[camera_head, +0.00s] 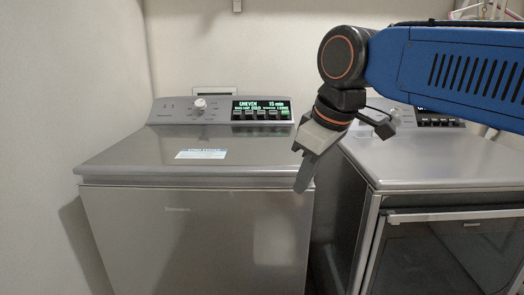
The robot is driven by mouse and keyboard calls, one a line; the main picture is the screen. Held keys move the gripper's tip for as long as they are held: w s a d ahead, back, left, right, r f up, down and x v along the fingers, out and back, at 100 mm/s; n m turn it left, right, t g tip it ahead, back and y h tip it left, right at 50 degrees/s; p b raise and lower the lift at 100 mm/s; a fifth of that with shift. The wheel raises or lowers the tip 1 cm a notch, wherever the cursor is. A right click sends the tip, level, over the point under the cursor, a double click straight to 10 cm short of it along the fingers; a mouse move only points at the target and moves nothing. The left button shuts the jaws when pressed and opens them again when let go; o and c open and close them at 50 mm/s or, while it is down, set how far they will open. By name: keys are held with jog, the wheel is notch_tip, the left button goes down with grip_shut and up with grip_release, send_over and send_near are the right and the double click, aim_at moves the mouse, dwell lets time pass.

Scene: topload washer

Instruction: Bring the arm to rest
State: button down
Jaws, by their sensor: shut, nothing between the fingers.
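My gripper (303,187) hangs from my blue arm at the right, pointing down and slightly left. It is shut and empty. In the picture it overlaps the front right edge of the grey topload washer (190,235); I see no clear contact with it. The washer's lid (130,155) is down.
A second grey machine (440,165) with a dark front door and a handle bar (455,215) stands at the right, partly behind my arm. A narrow dark gap separates the machines. A plain wall (60,110) stands close at the left. A white label (201,154) lies on the washer lid.

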jog(key=s+d+f+m+h, duration=0.1)
jog(key=s+d+f+m, duration=0.4)
jog(key=d+f, duration=0.5)
jog(key=s+d+f+m+t+h, duration=0.1)
jog(key=s+d+f+m, duration=0.4)
jog(key=d+f, duration=0.5)
notch_tip(320, 180, down, 3)
jog(key=shift+s+d+f, duration=0.2)
jog(key=shift+s+d, duration=0.05)
jog(key=shift+s, duration=0.7)
